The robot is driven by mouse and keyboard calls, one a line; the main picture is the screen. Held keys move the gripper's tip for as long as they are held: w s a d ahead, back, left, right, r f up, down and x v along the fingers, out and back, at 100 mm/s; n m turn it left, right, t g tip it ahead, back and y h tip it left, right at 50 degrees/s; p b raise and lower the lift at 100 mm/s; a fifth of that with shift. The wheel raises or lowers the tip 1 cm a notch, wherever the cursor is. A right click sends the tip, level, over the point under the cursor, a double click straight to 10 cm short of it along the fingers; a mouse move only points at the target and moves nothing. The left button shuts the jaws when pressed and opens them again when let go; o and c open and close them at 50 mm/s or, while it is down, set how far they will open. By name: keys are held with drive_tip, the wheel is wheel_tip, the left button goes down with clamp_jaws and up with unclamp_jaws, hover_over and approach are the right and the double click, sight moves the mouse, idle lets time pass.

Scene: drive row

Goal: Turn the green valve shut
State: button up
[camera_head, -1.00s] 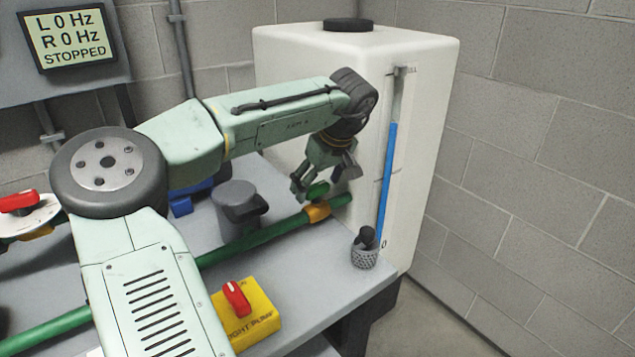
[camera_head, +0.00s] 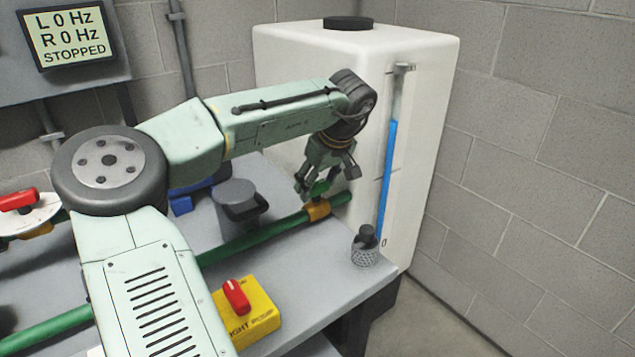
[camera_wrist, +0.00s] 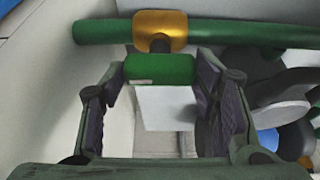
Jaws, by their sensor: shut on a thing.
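The green valve handle (camera_head: 322,188) sits on a brass-coloured valve body (camera_head: 317,209) on the green pipe, near the tank at the right end of the bench. In the wrist view the handle (camera_wrist: 160,69) lies across between my fingers, with the brass body (camera_wrist: 160,28) just beyond it. The handle looks roughly parallel to the pipe there. My gripper (camera_head: 325,180) is shut on the handle, one finger at each end, as the wrist view also shows (camera_wrist: 158,75). The handle's underside is hidden.
A white tank (camera_head: 300,80) with a blue level gauge (camera_head: 386,180) stands behind. A grey lidded pot (camera_head: 238,202), a mesh cup (camera_head: 365,252) and a yellow box with a red knob (camera_head: 250,318) are on the bench. The red valve (camera_head: 18,200) is at far left. The display (camera_head: 68,36) reads STOPPED.

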drive_tip(key=shift+c, duration=0.6)
drive_tip(key=shift+m, duration=0.3)
drive_tip(key=m+p, duration=0.1)
drive_tip(key=m+h+p, duration=0.1)
drive_tip(key=m, duration=0.1)
drive_tip(key=shift+s+a+m+t+h, duration=0.1)
drive_tip(key=shift+a+m+t+h, duration=0.05)
drive_tip(key=shift+m+t+h, duration=0.15)
drive_tip(key=m+h+p, duration=0.1)
drive_tip(key=m, duration=0.1)
drive_tip(key=m+h+p, duration=0.1)
drive_tip(key=m+p, duration=0.1)
drive_tip(key=m, duration=0.1)
drive_tip(key=shift+a+r, duration=0.1)
drive_tip(key=m+p, duration=0.1)
drive_tip(key=m, duration=0.1)
drive_tip(key=m+h+p, duration=0.1)
drive_tip(key=m, duration=0.1)
drive_tip(key=shift+a+m+h+p, duration=0.1)
drive_tip(key=shift+m+h+p, duration=0.2)
drive_tip(key=shift+m+p, duration=0.1)
drive_tip(key=shift+a+m+g+h+p, duration=0.1)
drive_tip(key=shift+m+g+h+p, duration=0.25)
drive_tip(key=shift+m, duration=0.6)
drive_tip(key=shift+m+g+h+p, duration=0.15)
drive_tip(key=shift+m+g+p, duration=0.35)
drive_tip(key=shift+m, duration=0.45)
